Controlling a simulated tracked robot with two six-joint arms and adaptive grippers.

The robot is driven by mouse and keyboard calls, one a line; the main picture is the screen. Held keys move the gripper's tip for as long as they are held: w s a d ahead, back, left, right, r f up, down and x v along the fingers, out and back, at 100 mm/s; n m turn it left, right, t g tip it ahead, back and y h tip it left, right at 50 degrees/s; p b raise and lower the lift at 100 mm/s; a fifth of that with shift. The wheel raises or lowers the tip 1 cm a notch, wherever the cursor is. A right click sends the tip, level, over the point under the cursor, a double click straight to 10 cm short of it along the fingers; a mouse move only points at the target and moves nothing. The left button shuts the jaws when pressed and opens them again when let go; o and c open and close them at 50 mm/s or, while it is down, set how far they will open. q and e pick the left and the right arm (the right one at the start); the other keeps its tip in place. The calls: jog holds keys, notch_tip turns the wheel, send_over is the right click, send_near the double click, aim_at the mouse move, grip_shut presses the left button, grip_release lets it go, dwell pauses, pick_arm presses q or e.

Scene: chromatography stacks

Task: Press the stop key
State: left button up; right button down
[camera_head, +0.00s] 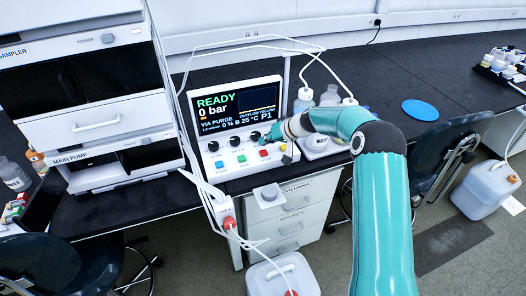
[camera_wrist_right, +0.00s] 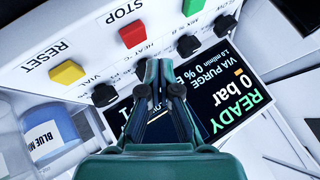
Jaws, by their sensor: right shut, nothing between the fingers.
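The red stop key (camera_head: 263,153) sits in the row of coloured keys on the front of the white control unit (camera_head: 233,171). The wrist view, which sees the panel upside down, shows the red key (camera_wrist_right: 133,33) under the label STOP. My right gripper (camera_head: 270,138) is shut and empty, in front of the panel near the knobs above the red key. In the wrist view its fingertips (camera_wrist_right: 161,64) appear beside a black knob and apart from the red key. I cannot tell whether they touch the panel. My left gripper is not in view.
The yellow RESET key (camera_wrist_right: 66,73) and a green key (camera_wrist_right: 192,7) flank the red key. Black knobs (camera_wrist_right: 105,95) lie close to the fingers. The screen (camera_head: 236,108) reads READY and 0 bar. Bottles (camera_head: 329,97) stand beside the unit; white tubes loop above it.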

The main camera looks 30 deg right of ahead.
aim_at(265, 152)
jog(key=shift+r+p, duration=0.7)
jog(key=shift+r, duration=1.05)
